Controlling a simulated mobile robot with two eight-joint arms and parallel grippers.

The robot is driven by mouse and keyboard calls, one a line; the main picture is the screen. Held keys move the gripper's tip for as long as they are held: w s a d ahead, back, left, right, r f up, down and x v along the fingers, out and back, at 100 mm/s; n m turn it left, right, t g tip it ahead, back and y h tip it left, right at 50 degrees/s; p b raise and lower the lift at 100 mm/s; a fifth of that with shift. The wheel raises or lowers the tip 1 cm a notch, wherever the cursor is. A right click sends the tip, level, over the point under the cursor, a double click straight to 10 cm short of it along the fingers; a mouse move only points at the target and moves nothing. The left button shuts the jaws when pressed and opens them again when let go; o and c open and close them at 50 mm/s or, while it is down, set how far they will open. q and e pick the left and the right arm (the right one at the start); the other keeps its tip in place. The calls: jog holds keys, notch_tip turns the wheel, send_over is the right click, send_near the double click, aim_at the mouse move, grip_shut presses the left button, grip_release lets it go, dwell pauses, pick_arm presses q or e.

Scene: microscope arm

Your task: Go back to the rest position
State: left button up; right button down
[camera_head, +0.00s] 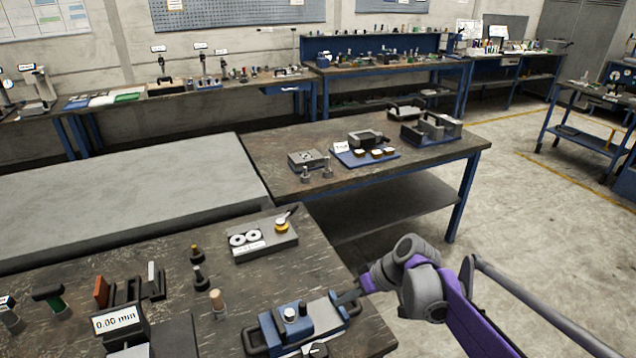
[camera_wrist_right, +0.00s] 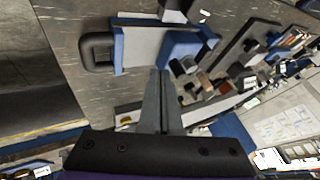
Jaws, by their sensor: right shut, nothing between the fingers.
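My right gripper (camera_head: 346,297) reaches in from the lower right, its purple and grey arm over the near table's right edge. Its fingers are shut with nothing between them, as the right wrist view also shows (camera_wrist_right: 161,95). The fingertips are at the right end of a blue and grey fixture (camera_head: 322,312) with black end handles. I cannot tell whether they touch it. The fixture's grey plate and dark handle also show just beyond the fingers in the right wrist view (camera_wrist_right: 140,50). My left gripper is not in view.
The near table (camera_head: 290,275) holds a display reading 0.00 mm (camera_head: 115,320), several small tools, and a grey block with two rings (camera_head: 262,240). A second table (camera_head: 260,150) with fixtures stands behind. Open floor (camera_head: 530,200) lies to the right.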

jog(key=s+d+f+m+t+h, duration=0.1)
jog(key=s+d+m+h, duration=0.1)
jog(key=s, duration=1)
jog(key=s+d+f+m+t+h, duration=0.1)
jog(key=s+d+h, duration=0.4)
jog(key=s, duration=0.7)
jog(key=shift+d+f+m+t+p, duration=0.15)
jog(key=shift+f+m+t+p, duration=0.25)
jog(key=shift+m, duration=0.7)
